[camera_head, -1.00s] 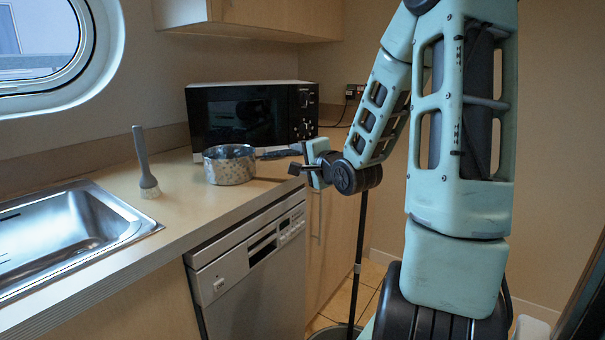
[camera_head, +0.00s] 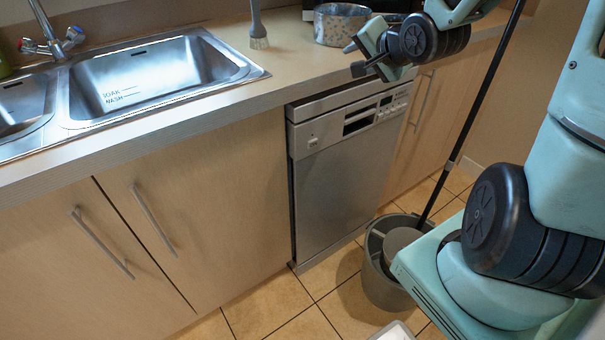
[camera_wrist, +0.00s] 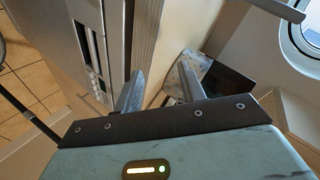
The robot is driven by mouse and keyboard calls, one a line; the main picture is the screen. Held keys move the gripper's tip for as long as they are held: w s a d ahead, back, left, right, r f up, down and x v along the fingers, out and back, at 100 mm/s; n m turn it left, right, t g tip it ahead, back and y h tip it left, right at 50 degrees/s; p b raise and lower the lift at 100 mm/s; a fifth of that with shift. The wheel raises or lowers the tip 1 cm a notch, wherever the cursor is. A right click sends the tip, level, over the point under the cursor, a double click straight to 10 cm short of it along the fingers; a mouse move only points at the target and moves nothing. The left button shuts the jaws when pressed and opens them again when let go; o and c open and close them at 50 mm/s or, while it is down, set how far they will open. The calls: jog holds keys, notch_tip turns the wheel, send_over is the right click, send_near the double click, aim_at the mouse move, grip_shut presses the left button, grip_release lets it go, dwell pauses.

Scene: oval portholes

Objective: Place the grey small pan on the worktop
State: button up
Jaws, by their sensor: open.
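My gripper (camera_head: 355,58) is open, just in front and to the right of the pan, by the worktop's front edge. In the wrist view, part of the speckled pan (camera_wrist: 173,84) shows behind the finger on the right, and my gripper (camera_wrist: 157,88) has nothing between its fingers.
A steel sink (camera_head: 150,75) with a tap (camera_head: 52,42) lies left of the pan. A brush (camera_head: 257,28) stands between them. The dishwasher (camera_head: 345,165) is below the worktop. A grey bucket (camera_head: 385,275) with a long pole stands on the tiled floor.

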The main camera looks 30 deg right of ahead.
jog(key=s+a+f+n+g+y, duration=0.1)
jog(key=s+a+f+n+g, duration=0.1)
jog(key=a+n, duration=0.35)
jog(key=s+a+f+n+g+y, duration=0.1)
jog(key=s+a+f+n+g, duration=0.1)
jog(key=a, duration=0.7)
jog(key=s+a+f+n+g, duration=0.1)
jog(key=s+a+n+g, duration=0.3)
jog(key=s, duration=0.7)
jog(key=s+a+f+n+g, duration=0.1)
jog(key=s+a+n+g, duration=0.3)
jog(key=s+a+n, duration=0.5)
jog(key=shift+s+a, duration=0.8)
jog(key=shift+s, duration=0.15)
notch_tip(320, 180, up, 13)
jog(key=p, duration=1.3)
jog(key=shift+r, duration=0.2)
